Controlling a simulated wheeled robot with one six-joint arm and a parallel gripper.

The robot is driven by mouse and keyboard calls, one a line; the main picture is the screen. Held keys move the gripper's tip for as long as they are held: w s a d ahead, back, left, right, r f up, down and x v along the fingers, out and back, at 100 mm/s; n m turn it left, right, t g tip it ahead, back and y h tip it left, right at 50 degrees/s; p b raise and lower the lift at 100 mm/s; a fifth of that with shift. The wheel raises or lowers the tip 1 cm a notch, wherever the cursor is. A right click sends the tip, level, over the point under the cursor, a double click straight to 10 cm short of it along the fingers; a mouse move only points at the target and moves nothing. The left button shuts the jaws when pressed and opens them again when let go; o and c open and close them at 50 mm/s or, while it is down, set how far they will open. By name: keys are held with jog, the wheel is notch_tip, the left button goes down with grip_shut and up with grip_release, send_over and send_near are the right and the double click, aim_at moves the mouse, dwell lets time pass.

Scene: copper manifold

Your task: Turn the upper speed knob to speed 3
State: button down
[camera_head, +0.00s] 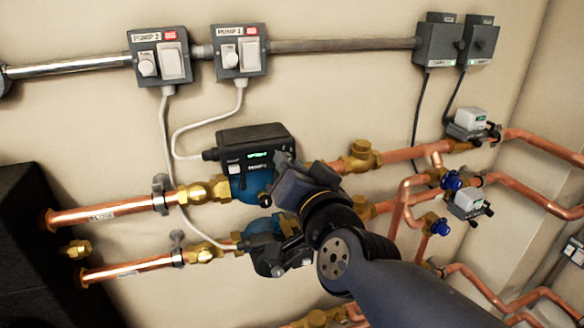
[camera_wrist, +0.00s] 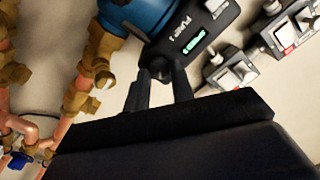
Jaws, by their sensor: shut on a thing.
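The upper pump (camera_head: 230,139) has a dark control box with a lit green display and a blue body, and it is labelled PUMP 1. In the wrist view its box (camera_wrist: 213,18) fills the top. The dark upper speed knob (camera_wrist: 159,66) sits at the box's near end, between my fingertips. My gripper (camera_wrist: 161,75) is shut on it. In the head view my gripper (camera_head: 284,162) is at the box's right end and hides the knob. The knob's pointer and speed marks cannot be read.
A lower blue pump (camera_head: 258,227) sits below, partly hidden by my arm. Copper pipes (camera_head: 115,208) with brass fittings run either side. Switch boxes marked PUMP 2 (camera_head: 143,37) and PUMP 1 (camera_head: 224,31) are on the wall above. Blue valve handles (camera_head: 452,180) are at right.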

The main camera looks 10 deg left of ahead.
jog(key=c, duration=1.2)
grip_release()
jog(key=p+v, duration=0.5)
jog(key=v, duration=0.6)
jog(key=shift+w, duration=0.1)
